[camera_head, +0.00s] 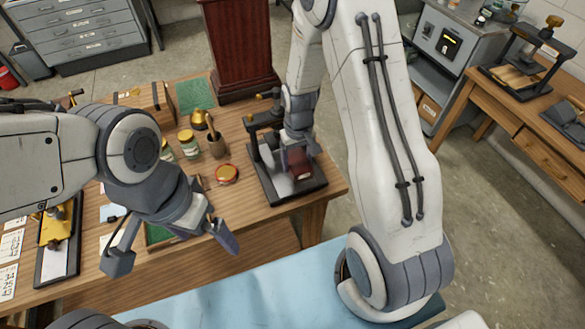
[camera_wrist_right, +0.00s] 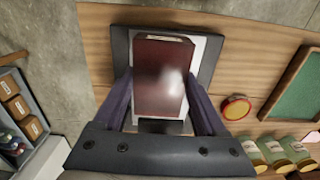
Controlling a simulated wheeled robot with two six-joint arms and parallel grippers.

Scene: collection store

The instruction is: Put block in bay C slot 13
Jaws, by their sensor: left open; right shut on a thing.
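The block (camera_head: 299,163) is dark red. My right gripper (camera_head: 298,151) is shut on it, over the pale plate of a dark press-like stand (camera_head: 259,181) on the wooden table. In the right wrist view the block (camera_wrist_right: 158,75) sits between the two fingers of the right gripper (camera_wrist_right: 160,88), with the pale plate (camera_wrist_right: 210,55) around it. I cannot tell whether the block touches the plate. My left gripper (camera_head: 172,250) is open and empty near the table's front edge. I cannot make out bay C or slot 13.
A yellow device (camera_head: 57,225) is at the left. Grey drawers (camera_head: 82,32) stand at the back left.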

